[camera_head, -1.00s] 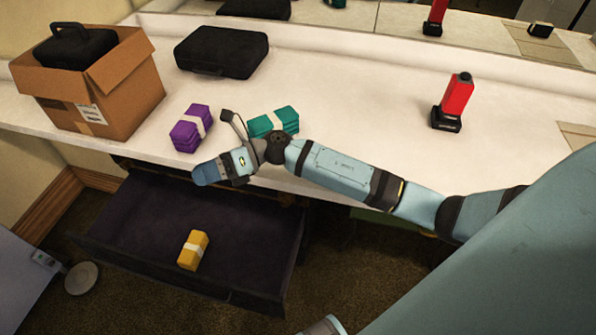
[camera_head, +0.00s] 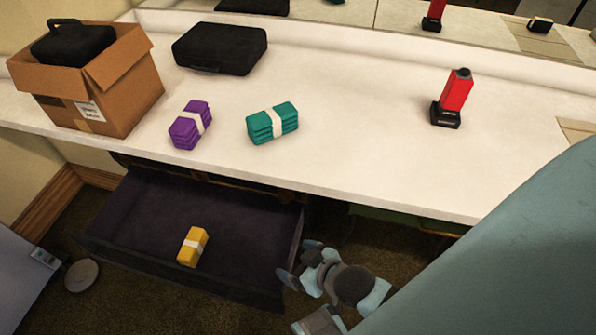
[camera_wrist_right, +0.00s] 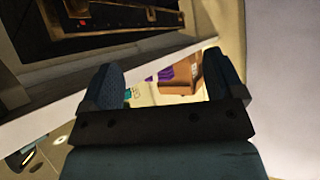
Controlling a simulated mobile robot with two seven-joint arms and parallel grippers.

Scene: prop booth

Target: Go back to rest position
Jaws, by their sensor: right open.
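My right gripper (camera_head: 299,266) is open and empty in the head view. It hangs low, in front of the counter and just right of the open drawer (camera_head: 262,291). In the right wrist view its two fingers (camera_wrist_right: 165,82) stand wide apart with nothing between them. My left gripper is not in view.
A yellow banded bundle (camera_head: 193,247) lies in the drawer. On the white counter (camera_head: 340,125) are a purple bundle (camera_head: 190,125), a teal bundle (camera_head: 272,123), a black case (camera_head: 220,48), a cardboard box (camera_head: 118,92) with another case in it, and a red device (camera_head: 455,92).

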